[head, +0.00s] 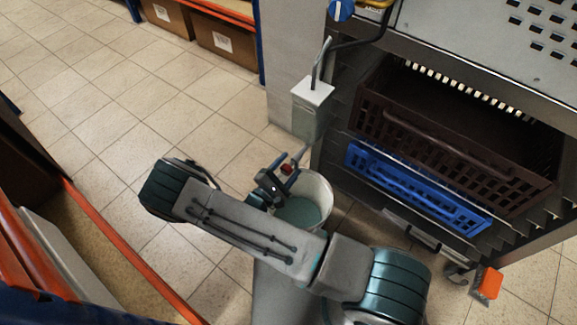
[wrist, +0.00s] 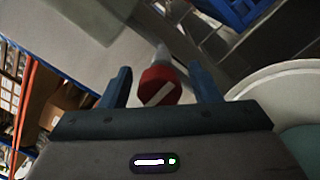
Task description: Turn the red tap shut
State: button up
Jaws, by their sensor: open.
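The red tap (wrist: 159,86) is a round red knob with a pale bar across its face, set on a grey pipe. In the wrist view it sits between the two blue fingers of my gripper (wrist: 162,88), with room showing on both sides. My gripper is open. In the head view the red tap (head: 287,168) is small, next to my gripper (head: 285,174), above the rim of a white bucket (head: 325,193). The pale bar on the knob looks slanted in the wrist view. Whether the fingers touch the knob cannot be told.
The bucket holds greenish liquid. A metal rack with a brown crate (head: 378,130) and a blue crate (head: 365,160) stands at the right. A pale box (head: 312,92) with a pipe is behind the tap. Orange-edged shelving is at the left; tiled floor (head: 110,125) lies open between.

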jog(key=p+v, duration=0.2)
jog(key=v, duration=1.1)
jog(key=shift+a, duration=0.15)
jog(key=shift+s, duration=0.2)
